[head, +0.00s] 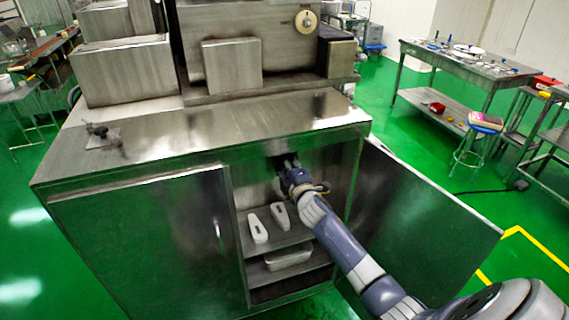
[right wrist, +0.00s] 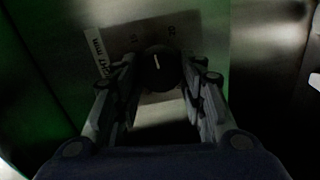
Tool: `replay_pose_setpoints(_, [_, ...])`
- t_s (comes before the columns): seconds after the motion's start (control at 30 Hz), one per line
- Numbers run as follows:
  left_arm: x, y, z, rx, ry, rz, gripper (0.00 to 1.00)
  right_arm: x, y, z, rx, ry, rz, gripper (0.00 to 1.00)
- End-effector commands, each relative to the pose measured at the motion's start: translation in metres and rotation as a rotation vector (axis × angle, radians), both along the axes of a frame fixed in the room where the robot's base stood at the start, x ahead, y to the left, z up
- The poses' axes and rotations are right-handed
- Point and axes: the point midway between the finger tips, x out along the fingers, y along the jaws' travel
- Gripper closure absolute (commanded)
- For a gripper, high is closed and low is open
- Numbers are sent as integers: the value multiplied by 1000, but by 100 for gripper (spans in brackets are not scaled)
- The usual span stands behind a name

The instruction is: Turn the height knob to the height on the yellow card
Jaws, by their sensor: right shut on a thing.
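The dark round height knob (right wrist: 157,66) shows in the right wrist view with a pale pointer line on its face, near upright and leaning slightly. It sits on a pale scale plate (right wrist: 178,43) with small numbers, dim and hard to read. My right gripper (right wrist: 158,78) is shut on the knob, a finger at each side. In the head view my right gripper (head: 288,163) reaches inside the open cabinet, and the knob is hidden. My left gripper is not in view.
The steel cabinet (head: 145,225) has its right door (head: 425,215) swung open beside my arm. The cabinet's top edge is just above my gripper.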

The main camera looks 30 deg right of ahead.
Motion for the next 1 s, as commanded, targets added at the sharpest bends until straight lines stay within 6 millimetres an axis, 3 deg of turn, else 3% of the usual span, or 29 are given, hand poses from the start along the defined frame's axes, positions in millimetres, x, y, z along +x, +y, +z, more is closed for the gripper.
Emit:
replay_pose_setpoints(0.5, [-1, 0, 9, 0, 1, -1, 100, -1, -2, 1, 428, -101, -2, 86])
replay_pose_setpoints(1.0, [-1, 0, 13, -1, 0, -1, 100, -1, -2, 1, 595, -142, -1, 86])
